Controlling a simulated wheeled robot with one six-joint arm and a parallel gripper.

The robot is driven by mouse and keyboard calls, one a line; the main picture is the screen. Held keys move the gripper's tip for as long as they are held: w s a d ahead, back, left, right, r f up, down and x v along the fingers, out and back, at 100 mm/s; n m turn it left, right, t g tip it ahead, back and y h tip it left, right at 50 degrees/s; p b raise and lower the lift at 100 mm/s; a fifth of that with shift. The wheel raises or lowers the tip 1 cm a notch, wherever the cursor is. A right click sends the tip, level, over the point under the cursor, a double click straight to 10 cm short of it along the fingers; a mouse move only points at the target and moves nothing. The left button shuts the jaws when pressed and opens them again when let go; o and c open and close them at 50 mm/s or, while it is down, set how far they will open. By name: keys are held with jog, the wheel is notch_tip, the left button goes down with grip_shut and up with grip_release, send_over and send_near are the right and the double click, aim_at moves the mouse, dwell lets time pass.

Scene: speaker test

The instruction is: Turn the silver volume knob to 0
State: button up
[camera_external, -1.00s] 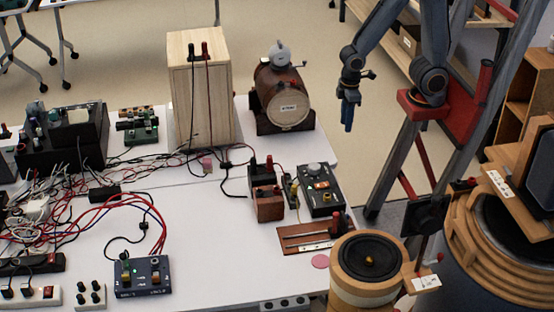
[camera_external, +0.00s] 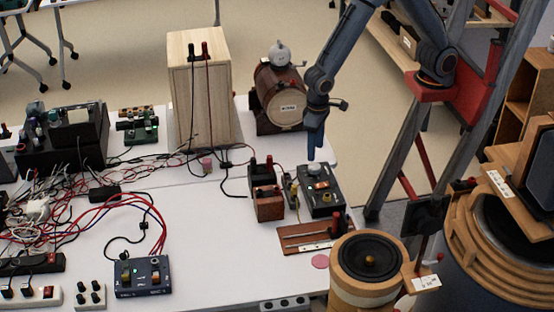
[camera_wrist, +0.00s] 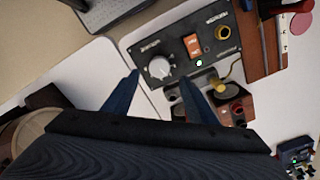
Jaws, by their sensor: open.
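The silver volume knob (camera_wrist: 160,67) sits on the face of a black control box (camera_wrist: 200,42), beside an orange switch (camera_wrist: 193,45) and a lit white-green spot. In the external view the box (camera_external: 322,198) lies near the table's right edge, and the knob (camera_external: 314,169) shows at its far end. My gripper (camera_external: 312,156) points down just above the knob, its tip close to it. In the wrist view my gripper (camera_wrist: 160,82) has its two blue fingers spread apart, with the knob between and just beyond the tips. Whether a finger touches it I cannot tell.
Wooden blocks with terminals (camera_external: 268,200) stand left of the box. A wooden barrel (camera_external: 280,98) and a tall wooden cabinet (camera_external: 200,95) stand behind. A round speaker (camera_external: 370,258) is in front right. The white table (camera_external: 210,240) is clear at front centre.

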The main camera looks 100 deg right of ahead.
aim_at(314, 166)
notch_tip(314, 166, down, 7)
jog(key=shift+f+p, duration=0.15)
jog(key=shift+p, duration=0.55)
jog(key=c, duration=1.1)
jog(key=shift+o, duration=0.2)
